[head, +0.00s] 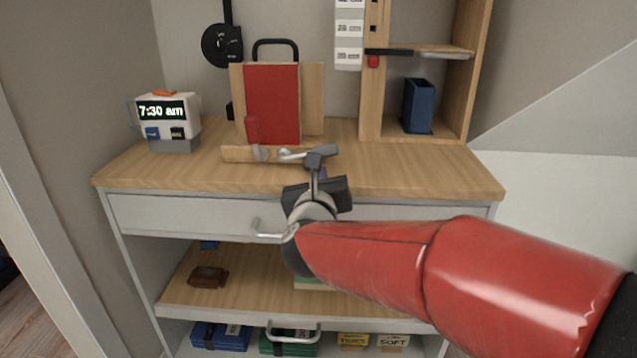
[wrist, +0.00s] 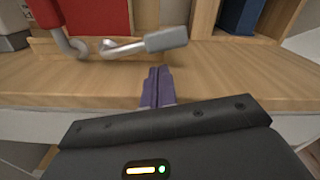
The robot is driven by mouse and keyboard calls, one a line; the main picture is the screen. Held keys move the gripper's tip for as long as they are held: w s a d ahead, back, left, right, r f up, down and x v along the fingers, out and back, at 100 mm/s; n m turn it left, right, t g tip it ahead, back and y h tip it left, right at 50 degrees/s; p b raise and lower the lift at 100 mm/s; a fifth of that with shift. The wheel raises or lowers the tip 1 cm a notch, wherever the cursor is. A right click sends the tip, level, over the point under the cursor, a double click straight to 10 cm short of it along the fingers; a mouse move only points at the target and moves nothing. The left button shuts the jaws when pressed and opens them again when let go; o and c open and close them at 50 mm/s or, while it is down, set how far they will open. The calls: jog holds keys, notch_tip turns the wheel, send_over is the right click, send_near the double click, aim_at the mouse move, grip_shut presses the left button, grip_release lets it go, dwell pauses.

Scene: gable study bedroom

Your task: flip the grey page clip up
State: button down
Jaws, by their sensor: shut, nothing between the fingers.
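The grey page clip (head: 320,155) is a grey pad on a bent metal rod at the front ledge of the wooden book stand (head: 235,154). It is folded down, lying out roughly level to the right. In the wrist view the clip's pad (wrist: 166,38) is just beyond my fingertips, slightly right. My gripper (head: 322,173) is shut and empty in front of the desk edge; its purple fingers (wrist: 157,86) point at the desk, apart from the clip. A red book (head: 272,100) rests on the stand. A second clip with a red pad (head: 252,128) stands upright at the book's lower left.
A clock (head: 163,116) showing 7:30 am stands on the desk's left. A blue holder (head: 418,105) sits in the shelf unit (head: 372,90) at the right. A drawer (head: 180,216) with a metal handle is below the desk top. The desk's front right is clear.

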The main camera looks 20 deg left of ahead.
jog(key=x, duration=0.4)
jog(key=shift+r, duration=0.1)
dwell(0.3)
